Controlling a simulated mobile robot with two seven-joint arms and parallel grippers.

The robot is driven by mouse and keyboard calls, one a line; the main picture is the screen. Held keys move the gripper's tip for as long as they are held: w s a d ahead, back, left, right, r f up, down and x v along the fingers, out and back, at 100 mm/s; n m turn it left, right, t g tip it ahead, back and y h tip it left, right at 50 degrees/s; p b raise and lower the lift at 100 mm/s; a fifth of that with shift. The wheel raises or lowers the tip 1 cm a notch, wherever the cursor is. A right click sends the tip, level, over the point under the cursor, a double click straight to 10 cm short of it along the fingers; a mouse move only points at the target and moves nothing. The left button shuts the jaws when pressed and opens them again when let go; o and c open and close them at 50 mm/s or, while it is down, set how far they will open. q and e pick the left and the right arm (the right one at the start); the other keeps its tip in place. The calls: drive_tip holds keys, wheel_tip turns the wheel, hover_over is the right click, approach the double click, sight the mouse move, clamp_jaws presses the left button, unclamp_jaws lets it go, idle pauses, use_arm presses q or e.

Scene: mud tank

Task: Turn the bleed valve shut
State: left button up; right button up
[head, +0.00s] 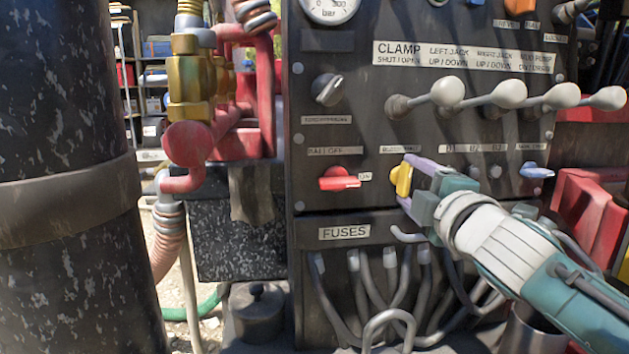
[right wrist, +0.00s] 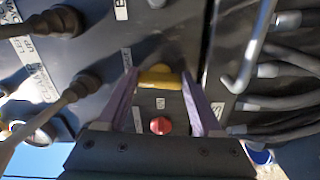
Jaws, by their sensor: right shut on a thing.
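The bleed valve's yellow handle (head: 402,178) is on the dark control panel, right of the red switch. The label above it is too small to read surely. My right gripper (head: 409,184) is shut on the handle, with its purple fingers on either side of it. In the right wrist view the yellow handle (right wrist: 158,77) sits between the two fingertips (right wrist: 160,84). The fingers partly hide the handle. My left gripper is not in view.
A red switch (head: 339,179) is left of the handle, and a blue knob (head: 536,171) is right. Several white-knobbed levers (head: 448,91) project above. Cables (head: 380,285) hang below the fuses label (head: 344,232). A thick dark column (head: 70,200) fills the left side.

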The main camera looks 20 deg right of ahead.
drive_tip(key=shift+n, duration=0.6)
drive_tip(key=o, duration=1.4)
drive_tip(key=shift+c, duration=0.2)
drive_tip(key=v, duration=1)
drive_tip(key=shift+d, duration=0.1)
